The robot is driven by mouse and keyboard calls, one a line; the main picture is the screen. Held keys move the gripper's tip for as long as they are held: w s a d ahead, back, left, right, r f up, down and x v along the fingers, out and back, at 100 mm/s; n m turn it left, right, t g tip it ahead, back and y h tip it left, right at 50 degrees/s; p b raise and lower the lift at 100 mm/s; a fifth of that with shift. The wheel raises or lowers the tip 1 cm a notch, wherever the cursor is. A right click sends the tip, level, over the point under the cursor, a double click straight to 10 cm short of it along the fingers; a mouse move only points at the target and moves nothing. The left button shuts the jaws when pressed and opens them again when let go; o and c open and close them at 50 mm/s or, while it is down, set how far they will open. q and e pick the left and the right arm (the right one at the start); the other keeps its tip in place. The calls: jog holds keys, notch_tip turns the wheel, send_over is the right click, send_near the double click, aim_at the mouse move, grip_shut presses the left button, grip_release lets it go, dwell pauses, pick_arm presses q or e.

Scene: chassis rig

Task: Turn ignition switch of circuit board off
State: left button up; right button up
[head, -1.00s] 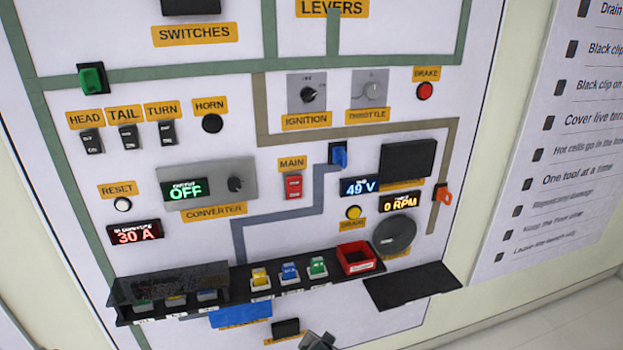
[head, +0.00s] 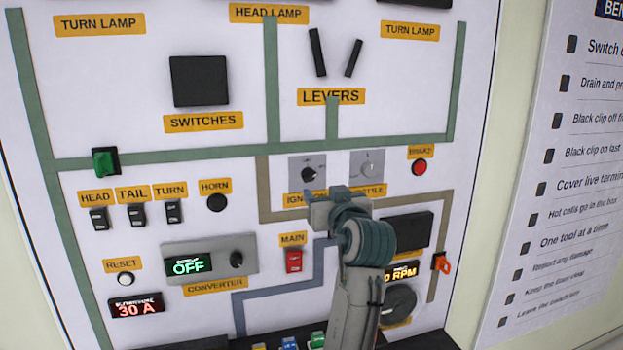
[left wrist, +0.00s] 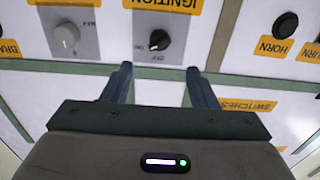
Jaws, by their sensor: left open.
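The ignition switch (head: 308,174) is a black rotary knob on a grey square plate on the upright white board. Its yellow IGNITION label (head: 296,199) is partly covered by my gripper. My left gripper (head: 319,197) is just below the switch in the head view. In the left wrist view, which sees the board upside down, the ignition knob (left wrist: 159,40) lies just beyond and roughly between the two spread fingertips (left wrist: 160,68). The fingers are open and empty and do not visibly touch the knob. My right gripper is in neither current view.
The throttle knob (head: 368,169) is right beside the ignition plate, with the red brake button (head: 419,167) further right. The horn button (head: 216,203) is to the left. My arm hides the 49 V display and part of the throttle label.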

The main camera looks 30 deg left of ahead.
aim_at(311, 179)
pick_arm(q)
jog(key=p+x, duration=0.4)
jog(key=x, duration=0.5)
jog(key=shift+w+r+p, duration=0.1)
jog(key=shift+p, duration=0.2)
jog(key=shift+x, duration=0.8)
jog(key=shift+c, duration=0.4)
